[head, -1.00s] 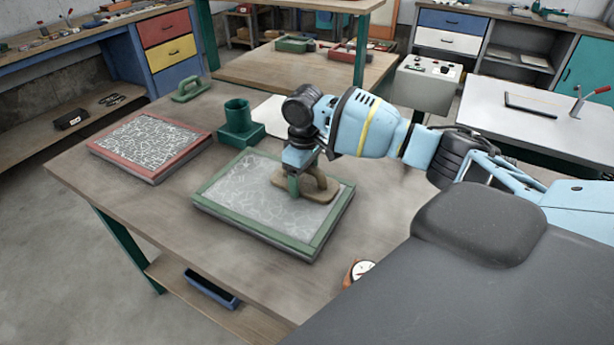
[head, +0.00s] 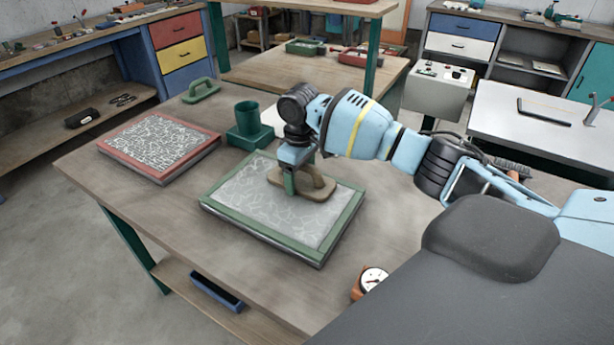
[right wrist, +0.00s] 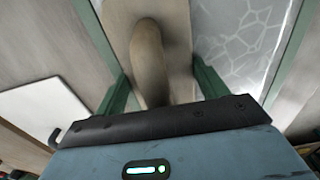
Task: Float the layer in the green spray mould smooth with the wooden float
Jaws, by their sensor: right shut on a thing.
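The green spray mould (head: 258,238) is a shallow framed tray on the wooden table, filled with a grey layer (head: 255,195) marked by pale fibre lines. The wooden float (head: 318,188) lies flat over the back right part of the layer and appears to touch it. My right gripper (head: 292,182) is shut on the float's handle from above. In the right wrist view the handle (right wrist: 150,60) sits between my two green fingers, with lined layer (right wrist: 240,45) to the right. The gripper and float hide part of the layer. My left gripper is not in view.
A red mould (head: 118,152) with a heavily fibrous layer lies to the left. A green cup on a base (head: 247,130) stands just behind the green mould. A green-handled float (head: 200,90) is further back. A round gauge (head: 372,280) sits near the front edge. The table's left front is clear.

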